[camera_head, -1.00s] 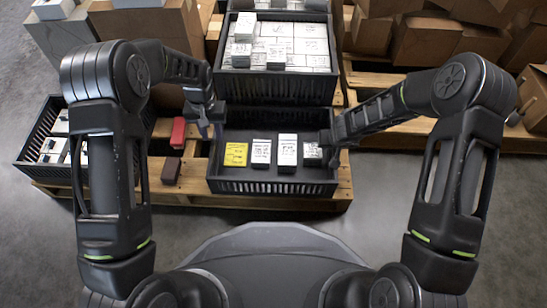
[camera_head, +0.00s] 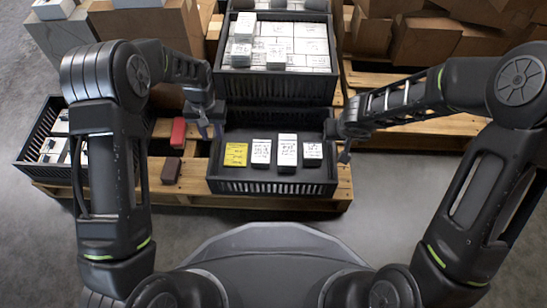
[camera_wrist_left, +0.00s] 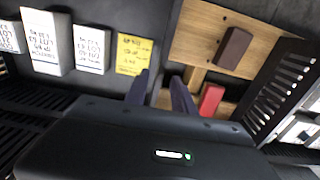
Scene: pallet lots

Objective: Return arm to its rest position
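My left gripper (camera_head: 211,131) hangs at the left rim of the front black crate (camera_head: 272,187). In the left wrist view its two fingers (camera_wrist_left: 160,92) stand apart with nothing between them. My right gripper (camera_head: 345,150) is at the right rim of that crate, clear of the boxes. Its fingers are too small to tell their opening. The crate holds a yellow-labelled box (camera_head: 235,154) and three white labelled boxes (camera_head: 287,153) in a row.
A red box (camera_head: 178,132) and a dark brown box (camera_head: 171,170) lie on the wooden pallet (camera_head: 195,197). A side crate (camera_head: 35,172) with white boxes is at left. A stacked crate (camera_head: 275,87) with white boxes stands behind. Cardboard boxes (camera_head: 425,40) fill the back right.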

